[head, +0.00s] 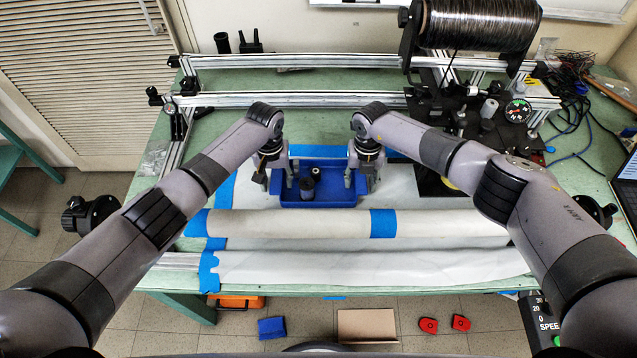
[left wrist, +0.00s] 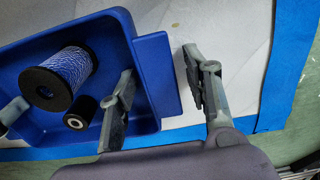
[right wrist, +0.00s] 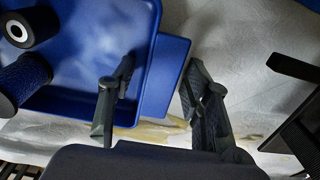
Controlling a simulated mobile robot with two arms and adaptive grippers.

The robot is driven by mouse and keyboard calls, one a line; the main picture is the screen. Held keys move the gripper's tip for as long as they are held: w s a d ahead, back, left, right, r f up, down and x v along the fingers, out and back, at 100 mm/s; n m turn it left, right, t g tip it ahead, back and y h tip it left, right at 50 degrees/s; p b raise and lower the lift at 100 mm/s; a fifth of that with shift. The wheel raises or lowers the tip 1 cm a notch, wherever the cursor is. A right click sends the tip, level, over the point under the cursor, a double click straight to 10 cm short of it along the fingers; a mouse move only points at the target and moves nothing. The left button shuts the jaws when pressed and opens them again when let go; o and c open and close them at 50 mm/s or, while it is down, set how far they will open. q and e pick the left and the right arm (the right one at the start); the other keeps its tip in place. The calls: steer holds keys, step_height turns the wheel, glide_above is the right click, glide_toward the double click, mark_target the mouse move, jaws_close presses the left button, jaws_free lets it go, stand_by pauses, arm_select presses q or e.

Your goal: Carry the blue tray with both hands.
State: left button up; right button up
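The blue tray (head: 338,196) lies flat on the white-covered table, with a blue-and-white thread spool (left wrist: 58,78) and a small black spool (left wrist: 81,112) inside. My left gripper (head: 276,180) is at the tray's left end, fingers apart. In the left wrist view, one finger is on the tray's inner side and the other is beyond its end ledge (left wrist: 157,75), with a gap visible. My right gripper (head: 360,181) is open at the right end. In the right wrist view, its fingers likewise stand on either side of the other ledge (right wrist: 165,75). Finger contact cannot be told.
White fabric rolls (head: 300,224) with blue tape lie in front of the tray. Aluminium rails (head: 300,99) run behind it. A black fibre spool machine (head: 475,25) stands at the back right, with a dark plate beside my right arm. Green table surface is free behind the tray.

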arm_select(q)
jaws_close()
arm_select(e)
jaws_close()
arm_select(q)
steer(key=shift+r, duration=0.1)
arm_select(e)
steer(key=shift+r, duration=0.1)
